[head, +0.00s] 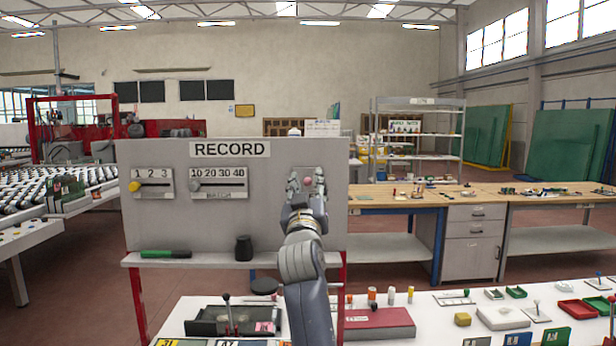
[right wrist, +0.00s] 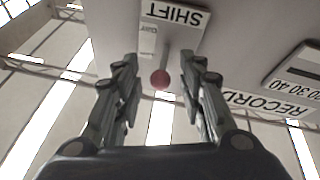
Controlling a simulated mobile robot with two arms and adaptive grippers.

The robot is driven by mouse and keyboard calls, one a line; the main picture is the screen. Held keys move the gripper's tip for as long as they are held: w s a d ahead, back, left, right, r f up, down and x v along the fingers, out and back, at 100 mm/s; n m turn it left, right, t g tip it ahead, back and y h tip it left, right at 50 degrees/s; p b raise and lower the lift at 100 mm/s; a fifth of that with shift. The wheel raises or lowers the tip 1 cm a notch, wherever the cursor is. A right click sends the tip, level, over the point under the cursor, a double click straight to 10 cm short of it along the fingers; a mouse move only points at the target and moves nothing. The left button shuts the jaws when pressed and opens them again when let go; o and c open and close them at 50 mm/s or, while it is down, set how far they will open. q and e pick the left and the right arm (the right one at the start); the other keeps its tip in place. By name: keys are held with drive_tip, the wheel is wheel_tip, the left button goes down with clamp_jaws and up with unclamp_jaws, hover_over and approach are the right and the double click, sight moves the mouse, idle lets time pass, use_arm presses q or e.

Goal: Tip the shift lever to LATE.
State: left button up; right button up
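The shift lever shows in the right wrist view as a round red knob (right wrist: 160,79) on a thin stem below a plate marked SHIFT (right wrist: 175,22). The picture there is upside down, and the lever's position words are too small to read surely. In the head view the red knob (head: 308,180) shows between the fingers of my right gripper (head: 307,182) at the right of the grey RECORD board (head: 240,215). My right gripper is open, with a finger on each side of the knob and a gap to both. My left gripper is not in view.
The board also carries a 1 2 3 slider with a yellow knob (head: 135,186) and a 10 to 40 slider (head: 194,185). A white table (head: 450,325) with several small items lies below.

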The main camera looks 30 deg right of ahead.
drive_tip(key=shift+w+d+r, duration=0.25)
drive_tip(key=shift+w+r, duration=0.05)
drive_tip(key=shift+w, duration=0.15)
drive_tip(key=shift+d, duration=0.15)
drive_tip(key=shift+c, duration=1)
clamp_jaws()
drive_tip(key=shift+r+p, duration=0.2)
drive_tip(key=shift+p, duration=0.3)
drive_tip(key=r+g+y+p, duration=0.1)
drive_tip(key=g+p, duration=0.1)
drive_tip(key=p, duration=0.5)
drive_tip(key=shift+r+g+y+p, duration=0.2)
drive_tip(key=shift+g+y+p, duration=0.1)
drive_tip(key=shift+y+p, duration=0.1)
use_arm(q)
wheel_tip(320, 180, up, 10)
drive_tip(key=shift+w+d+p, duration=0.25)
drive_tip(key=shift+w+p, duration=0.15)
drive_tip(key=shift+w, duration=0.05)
use_arm(e)
drive_tip(key=shift+w+f, duration=0.1)
drive_tip(key=shift+f, duration=0.05)
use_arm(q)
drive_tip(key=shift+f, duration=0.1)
